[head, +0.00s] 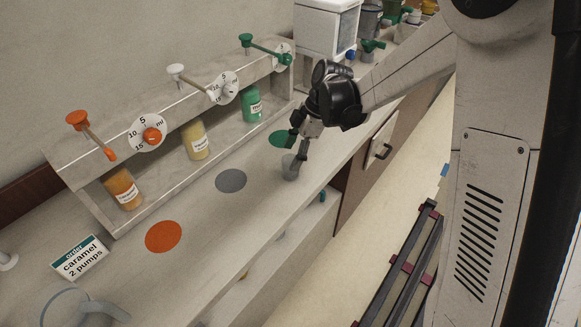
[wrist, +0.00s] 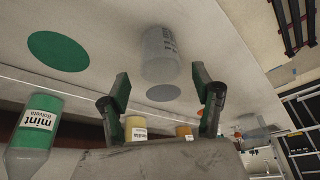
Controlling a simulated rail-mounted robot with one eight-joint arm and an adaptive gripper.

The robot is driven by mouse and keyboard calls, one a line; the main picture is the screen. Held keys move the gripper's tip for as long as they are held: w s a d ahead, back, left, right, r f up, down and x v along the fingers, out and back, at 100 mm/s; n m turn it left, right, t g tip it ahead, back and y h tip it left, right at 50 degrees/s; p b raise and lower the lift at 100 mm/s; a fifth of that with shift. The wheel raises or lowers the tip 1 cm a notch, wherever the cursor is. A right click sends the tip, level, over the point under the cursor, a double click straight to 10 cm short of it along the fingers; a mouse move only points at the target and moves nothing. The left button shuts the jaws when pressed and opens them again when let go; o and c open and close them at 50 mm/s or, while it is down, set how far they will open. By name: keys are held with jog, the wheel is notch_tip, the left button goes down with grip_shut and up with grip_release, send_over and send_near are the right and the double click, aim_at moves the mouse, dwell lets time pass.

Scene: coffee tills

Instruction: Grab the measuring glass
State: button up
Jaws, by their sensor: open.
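The measuring glass (head: 289,169) is a small clear grey cup standing on the counter, near its front edge beside the green disc. In the wrist view the measuring glass (wrist: 160,56) shows printed markings and lies beyond the fingertips, in line with the gap between them. My gripper (head: 298,150) is open with nothing held; in the head view its fingers reach down at the glass and partly cover it. In the wrist view my gripper (wrist: 160,78) has its two fingers spread wide. I cannot tell whether a finger touches the glass.
A dispenser shelf behind holds orange (head: 123,188), yellow (head: 195,139) and green (head: 252,104) bottles. Green (head: 280,138), grey (head: 231,180) and orange (head: 163,236) discs mark the counter. An order card (head: 79,257) stands at left. The counter between the discs is clear.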

aim_at(283, 175)
jog(key=shift+d+x, duration=0.2)
jog(key=shift+x, duration=2.8)
jog(key=shift+f, duration=0.1)
jog(key=c, duration=1.2)
